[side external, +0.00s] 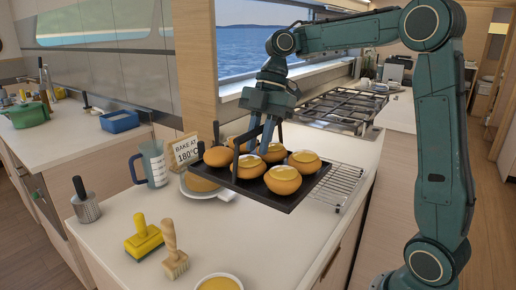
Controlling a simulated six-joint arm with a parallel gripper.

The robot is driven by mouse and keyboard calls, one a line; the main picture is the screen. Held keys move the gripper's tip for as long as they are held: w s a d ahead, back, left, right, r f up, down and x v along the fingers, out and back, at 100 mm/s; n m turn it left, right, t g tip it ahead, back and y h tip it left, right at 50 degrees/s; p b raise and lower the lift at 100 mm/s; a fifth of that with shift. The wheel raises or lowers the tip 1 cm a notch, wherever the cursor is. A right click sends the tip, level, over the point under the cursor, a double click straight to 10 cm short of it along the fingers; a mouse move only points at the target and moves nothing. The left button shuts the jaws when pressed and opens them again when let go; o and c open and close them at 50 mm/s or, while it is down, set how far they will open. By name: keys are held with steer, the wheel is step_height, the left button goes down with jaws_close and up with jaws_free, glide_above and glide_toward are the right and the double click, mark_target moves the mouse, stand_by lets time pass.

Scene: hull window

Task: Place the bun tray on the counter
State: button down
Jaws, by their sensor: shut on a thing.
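The bun tray (313,184) is a flat black tray carrying several golden-brown buns (283,179), with upright black handles. My gripper (264,138) comes down over the tray's far left part, fingers pointing down between buns. It is shut on the tray, apparently at a handle; the exact contact is partly hidden by the buns. The tray looks level. It overlaps a white plate (224,193) and a wire cooling rack (342,187) in the picture. I cannot tell whether the tray touches the rack or counter (150,235) or hangs just above.
A measuring jug (153,163) and a "BAKE AT 180°C" sign (186,150) stand left of the tray. A yellow scrubber (144,239), a wooden brush (173,250) and a bowl (219,283) are nearer the front. A stove (340,107) is behind. Bare counter lies in front of the tray.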

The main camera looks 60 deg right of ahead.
step_height(320, 180, down, 16)
steer(key=shift+r, duration=0.15)
stand_by(1.0)
steer(key=shift+f, duration=2.1)
steer(key=shift+f, duration=0.15)
steer(key=c, duration=1.3)
jaws_free()
steer(key=v, duration=1.2)
